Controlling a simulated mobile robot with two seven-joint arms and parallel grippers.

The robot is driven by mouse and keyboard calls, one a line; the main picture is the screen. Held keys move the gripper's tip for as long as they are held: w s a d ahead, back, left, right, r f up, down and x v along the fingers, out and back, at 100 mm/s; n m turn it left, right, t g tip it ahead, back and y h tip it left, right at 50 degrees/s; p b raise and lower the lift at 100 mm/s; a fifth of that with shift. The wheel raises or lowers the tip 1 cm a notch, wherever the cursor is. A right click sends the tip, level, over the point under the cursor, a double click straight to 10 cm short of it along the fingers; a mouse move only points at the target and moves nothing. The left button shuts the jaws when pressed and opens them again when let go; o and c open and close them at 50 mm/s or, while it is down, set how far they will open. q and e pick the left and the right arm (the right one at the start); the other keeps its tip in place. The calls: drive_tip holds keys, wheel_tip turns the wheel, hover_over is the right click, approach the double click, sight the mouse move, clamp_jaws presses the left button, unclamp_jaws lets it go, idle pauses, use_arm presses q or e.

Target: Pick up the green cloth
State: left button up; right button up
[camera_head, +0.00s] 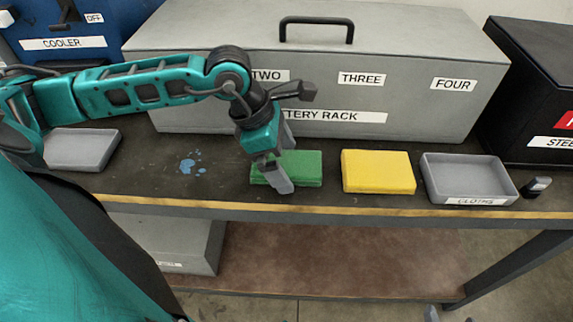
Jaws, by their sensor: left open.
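The green cloth (308,167) is a folded block lying flat on the dark bench top, near its front edge. My left gripper (280,178) points down at the cloth's left part and covers some of it. Its jaws are open; I cannot tell whether a finger touches the cloth. My right gripper does not show clearly in this view.
A yellow cloth (378,171) lies just right of the green one. A grey tray marked CLOTHS (480,200) stands further right, beside a small dark object (537,187). A grey battery rack (420,120) stands behind. A blue spill (190,164) and another grey tray (80,150) are at left.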

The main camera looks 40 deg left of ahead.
sight(284, 163)
use_arm(q)
drive_tip(key=shift+c, duration=0.3)
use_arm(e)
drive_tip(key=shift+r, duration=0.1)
use_arm(q)
drive_tip(key=c, duration=1)
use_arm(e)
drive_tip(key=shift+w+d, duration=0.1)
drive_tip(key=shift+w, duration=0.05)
use_arm(q)
drive_tip(key=shift+r, duration=0.1)
drive_tip(key=shift+r, duration=0.6)
wheel_tip(284, 163, up, 19)
drive_tip(key=p, duration=0.3)
drive_tip(key=shift+f, duration=0.15)
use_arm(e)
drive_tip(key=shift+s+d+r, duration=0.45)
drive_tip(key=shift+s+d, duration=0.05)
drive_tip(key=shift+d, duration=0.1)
